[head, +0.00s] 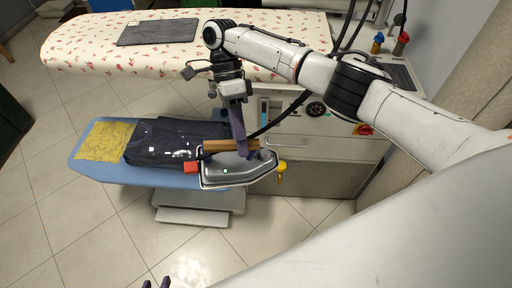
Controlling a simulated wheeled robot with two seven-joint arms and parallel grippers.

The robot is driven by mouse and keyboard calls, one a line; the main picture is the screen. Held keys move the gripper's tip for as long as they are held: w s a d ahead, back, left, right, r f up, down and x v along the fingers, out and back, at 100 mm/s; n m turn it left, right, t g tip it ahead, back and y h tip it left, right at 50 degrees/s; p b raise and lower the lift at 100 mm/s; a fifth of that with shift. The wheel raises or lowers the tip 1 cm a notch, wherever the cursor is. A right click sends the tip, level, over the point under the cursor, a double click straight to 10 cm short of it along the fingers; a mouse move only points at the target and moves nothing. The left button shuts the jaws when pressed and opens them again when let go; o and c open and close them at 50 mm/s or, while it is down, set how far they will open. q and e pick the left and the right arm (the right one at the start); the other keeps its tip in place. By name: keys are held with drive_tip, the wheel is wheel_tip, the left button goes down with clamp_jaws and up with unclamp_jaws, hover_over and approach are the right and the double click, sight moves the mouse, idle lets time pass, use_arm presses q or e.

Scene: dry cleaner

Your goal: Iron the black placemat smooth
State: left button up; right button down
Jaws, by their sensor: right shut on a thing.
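The black placemat (157,32) lies on the flower-patterned ironing board (75,43) at the top left. Its surface looks dark grey, and I cannot tell how wrinkled it is. The iron (232,170), with a wooden handle and a grey metal body, is at the right end of a lower blue board. My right gripper (238,140) points down and is shut on the iron's handle. It is well below and to the right of the placemat in the picture. Only the fingertips of my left gripper (156,284) show at the bottom edge, apart with nothing visible between them.
The blue board (100,168) holds a folded dark garment (165,140) and a yellow cloth (105,141). A control panel with a knob (316,109) is behind the iron. Red and blue bottles stand at the top right. Much of the flower-patterned board is clear.

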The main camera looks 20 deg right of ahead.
drive_tip(key=a+r+n+h, duration=0.1)
drive_tip(key=r+n, duration=0.1)
drive_tip(key=a+r+n+h, duration=0.1)
drive_tip(key=a+r+n, duration=0.1)
drive_tip(key=r, duration=0.1)
drive_tip(key=w+a+r+n+h, duration=0.1)
drive_tip(key=a+r, duration=0.1)
drive_tip(key=r, duration=0.1)
drive_tip(key=shift+w+n, duration=0.1)
drive_tip(key=shift+n, duration=0.3)
drive_tip(key=s+a+r+n+t+h, duration=0.3)
drive_tip(key=r+n+h, duration=0.15)
drive_tip(key=n, duration=0.35)
drive_tip(key=s+d+r+n+t, duration=0.1)
drive_tip(key=s+d+n+t, duration=0.1)
drive_tip(key=d, duration=0.5)
drive_tip(key=s+d+r+n+t, duration=0.1)
drive_tip(key=s+d+n+t, duration=0.1)
drive_tip(key=d, duration=0.4)
drive_tip(key=shift+s+d+r+n, duration=0.25)
drive_tip(key=shift+s+d+n, duration=0.1)
drive_tip(key=shift+s+n, duration=0.6)
drive_tip(key=shift+d, duration=0.1)
